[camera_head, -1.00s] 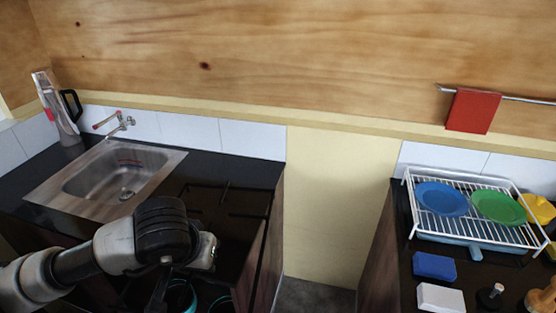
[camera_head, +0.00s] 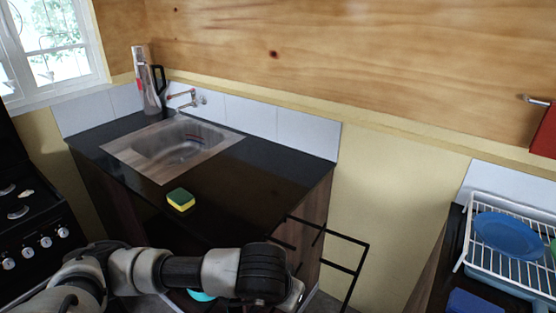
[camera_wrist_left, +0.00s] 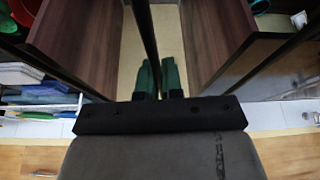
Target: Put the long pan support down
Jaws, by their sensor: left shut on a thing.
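The long pan support (camera_head: 346,238) is a thin black bar frame, held tilted in the air over the gap between the two counters. Its left part overlaps the dark side of the sink counter in the head view. My left gripper (camera_wrist_left: 158,78) is shut on the pan support; its black bars run out from the green fingertips in the left wrist view. In the head view, my forearm and wrist hide the fingers. My right gripper is in neither view. The black stove (camera_head: 22,212) stands at the far left, with bare burners visible on its top.
A white dish rack (camera_head: 515,270) with a blue plate (camera_head: 505,232) stands on the right counter.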

